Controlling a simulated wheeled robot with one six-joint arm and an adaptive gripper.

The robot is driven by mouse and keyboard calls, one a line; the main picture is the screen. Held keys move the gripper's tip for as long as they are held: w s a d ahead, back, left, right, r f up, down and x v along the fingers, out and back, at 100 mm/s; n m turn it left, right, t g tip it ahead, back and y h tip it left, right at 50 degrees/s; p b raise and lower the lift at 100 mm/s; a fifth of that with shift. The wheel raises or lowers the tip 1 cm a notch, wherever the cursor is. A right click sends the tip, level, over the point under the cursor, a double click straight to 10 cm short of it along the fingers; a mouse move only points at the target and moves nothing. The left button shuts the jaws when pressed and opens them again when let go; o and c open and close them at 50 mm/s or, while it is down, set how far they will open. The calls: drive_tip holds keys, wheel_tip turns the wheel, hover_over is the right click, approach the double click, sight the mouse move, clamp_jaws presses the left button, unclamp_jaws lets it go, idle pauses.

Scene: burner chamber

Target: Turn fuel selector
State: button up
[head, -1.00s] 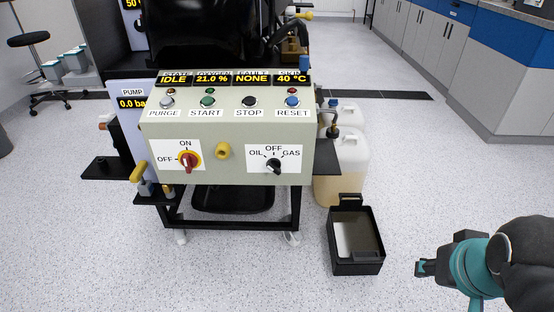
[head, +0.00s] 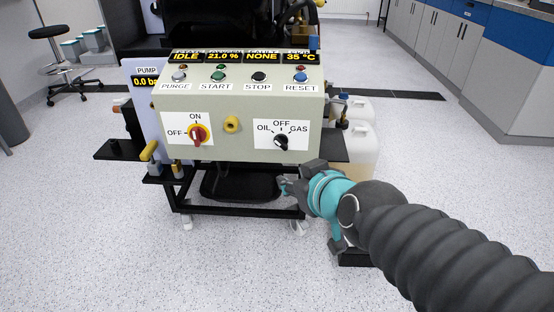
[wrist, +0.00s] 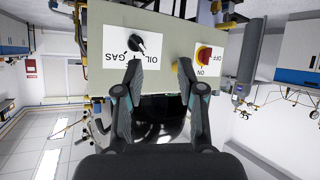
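The fuel selector (head: 281,142) is a small black knob on a white plate marked OIL, OFF and GAS, at the right of the control panel's front. I cannot tell surely which mark it points at. In the wrist view the knob (wrist: 137,43) appears upside down, above the left finger. My gripper (head: 284,186) is in front of and below the panel's lower edge, apart from the knob. In the wrist view its two fingers (wrist: 158,78) are spread with nothing between them.
A red and yellow ON/OFF switch (head: 198,135) and a yellow knob (head: 232,124) sit left of the selector. Buttons (head: 258,77) line the panel top. Jerrycans (head: 361,145) stand at right; a black tray (head: 356,258) is partly hidden behind my arm.

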sight(280, 145)
drive_tip(key=w+a+f+n+t+h+b, duration=0.25)
drive_tip(key=a+f+t+h+b, duration=0.2)
drive_tip(key=t+b, duration=0.25)
drive_tip(key=shift+h, duration=0.45)
drive_tip(key=w, duration=0.4)
drive_tip(key=w+p, duration=0.1)
drive_tip(key=w, duration=0.4)
drive_tip(key=w+d, duration=0.1)
drive_tip(key=w, duration=0.4)
drive_tip(key=shift+f+p, duration=0.1)
drive_tip(key=shift+p, duration=0.3)
clamp_jaws()
